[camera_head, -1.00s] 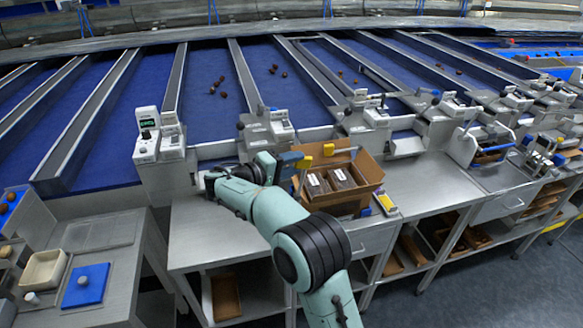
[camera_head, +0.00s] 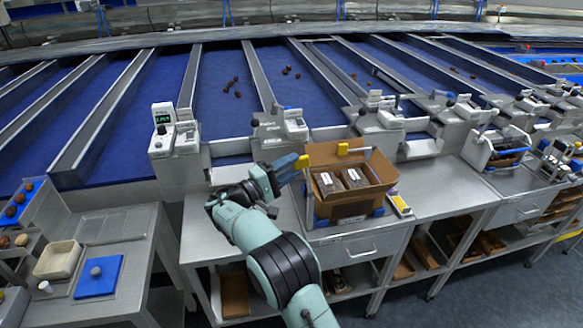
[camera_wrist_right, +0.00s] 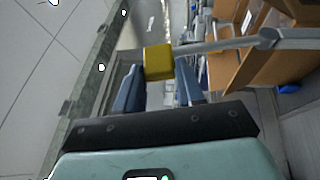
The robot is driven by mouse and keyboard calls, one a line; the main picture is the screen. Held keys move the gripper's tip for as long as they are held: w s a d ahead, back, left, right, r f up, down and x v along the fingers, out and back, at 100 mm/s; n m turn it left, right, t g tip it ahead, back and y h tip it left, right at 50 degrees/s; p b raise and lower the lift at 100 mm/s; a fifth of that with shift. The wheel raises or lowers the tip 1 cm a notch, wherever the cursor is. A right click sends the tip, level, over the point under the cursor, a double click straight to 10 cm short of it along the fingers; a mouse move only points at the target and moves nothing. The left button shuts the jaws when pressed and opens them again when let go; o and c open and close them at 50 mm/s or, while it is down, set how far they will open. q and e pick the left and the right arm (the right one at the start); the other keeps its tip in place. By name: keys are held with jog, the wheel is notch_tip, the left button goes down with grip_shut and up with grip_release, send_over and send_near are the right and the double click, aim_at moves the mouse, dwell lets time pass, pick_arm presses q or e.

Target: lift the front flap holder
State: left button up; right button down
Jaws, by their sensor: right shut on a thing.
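The front flap holder is a yellow block (camera_head: 302,161) on a metal arm, at the left side of the open cardboard carton (camera_head: 345,208) in the head view. In the right wrist view its yellow block (camera_wrist_right: 158,62) sits between the two blue fingers, and its bar runs right to a pivot. My right gripper (camera_head: 290,165) is shut on this block; its fingers also show in the right wrist view (camera_wrist_right: 160,88). A second yellow block (camera_head: 342,148) stands at the carton's back edge. Dark packs (camera_head: 354,177) lie inside the carton. My left gripper is out of view.
The carton stands on a steel bench (camera_head: 425,205). A yellow-and-white item (camera_head: 400,204) lies right of it. A control box with a display (camera_head: 163,118) stands behind left. A blue board (camera_head: 98,277) and a cream tray (camera_head: 57,260) are on the left table. Bench top right of the carton is partly clear.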

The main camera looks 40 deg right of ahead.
jog(key=c, duration=0.7)
grip_release()
jog(key=shift+a, duration=0.1)
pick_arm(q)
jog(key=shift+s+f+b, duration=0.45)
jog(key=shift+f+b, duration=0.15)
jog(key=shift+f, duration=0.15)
pick_arm(e)
jog(key=v, duration=1.3)
jog(key=shift+a, duration=0.2)
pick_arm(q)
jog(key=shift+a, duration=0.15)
